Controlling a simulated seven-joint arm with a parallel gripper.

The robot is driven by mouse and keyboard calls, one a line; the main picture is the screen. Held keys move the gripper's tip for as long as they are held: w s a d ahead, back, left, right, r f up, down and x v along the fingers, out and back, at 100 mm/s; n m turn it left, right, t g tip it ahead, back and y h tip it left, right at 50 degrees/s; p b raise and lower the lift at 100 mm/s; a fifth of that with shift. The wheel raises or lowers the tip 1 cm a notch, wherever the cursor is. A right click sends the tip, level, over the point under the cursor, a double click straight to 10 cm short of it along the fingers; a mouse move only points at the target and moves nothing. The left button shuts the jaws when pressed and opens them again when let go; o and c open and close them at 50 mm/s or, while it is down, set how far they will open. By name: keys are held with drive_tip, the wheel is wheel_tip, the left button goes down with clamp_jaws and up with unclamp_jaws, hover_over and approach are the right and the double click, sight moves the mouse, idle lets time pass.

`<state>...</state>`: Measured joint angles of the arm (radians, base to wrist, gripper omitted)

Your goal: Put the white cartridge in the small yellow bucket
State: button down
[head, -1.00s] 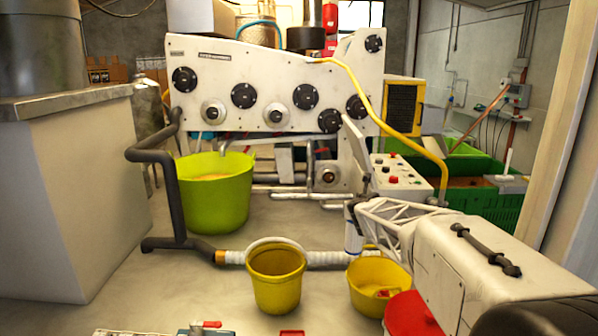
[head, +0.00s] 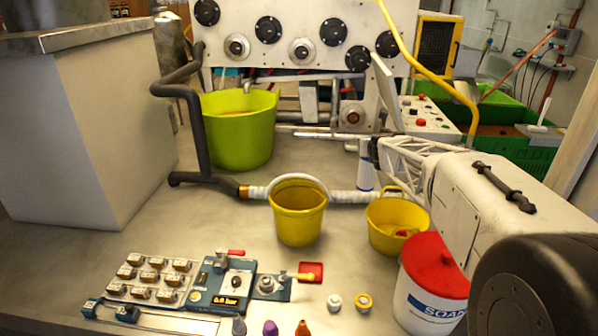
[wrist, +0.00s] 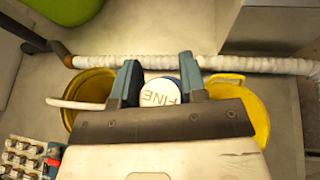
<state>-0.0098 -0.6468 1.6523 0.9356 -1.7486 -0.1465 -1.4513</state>
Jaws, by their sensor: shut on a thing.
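My gripper (wrist: 160,85) is shut on the white cartridge (wrist: 158,92), whose round top reads "FINE", between its two teal fingers. In the head view the cartridge (head: 365,172) hangs upright at the arm's end, near the hose line and above the left rim of the right yellow bucket in the picture. A yellow bucket with a white handle (head: 298,218) stands to its left.
A white ribbed hose (head: 345,197) runs behind the buckets. A white tub with a red lid (head: 432,262) stands in front right. A blue pressure device (head: 222,284), small parts and bottles lie at the front. A green tub (head: 238,135) stands behind. Floor left of the buckets is clear.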

drive_tip(key=w+a+f+n+g+y, duration=0.2)
drive_tip(key=a+n+g+y, duration=0.3)
drive_tip(key=a+n, duration=0.3)
drive_tip(key=w+a+f+n+g+y, duration=0.2)
drive_tip(key=a+n+g+y, duration=0.4)
drive_tip(key=a, duration=1)
drive_tip(key=shift+w+a+f+n+g, duration=0.15)
drive_tip(key=shift+w+n+g, duration=0.4)
drive_tip(key=shift+n+g, duration=0.5)
idle(0.6)
drive_tip(key=shift+f, duration=0.1)
drive_tip(key=shift+f, duration=3)
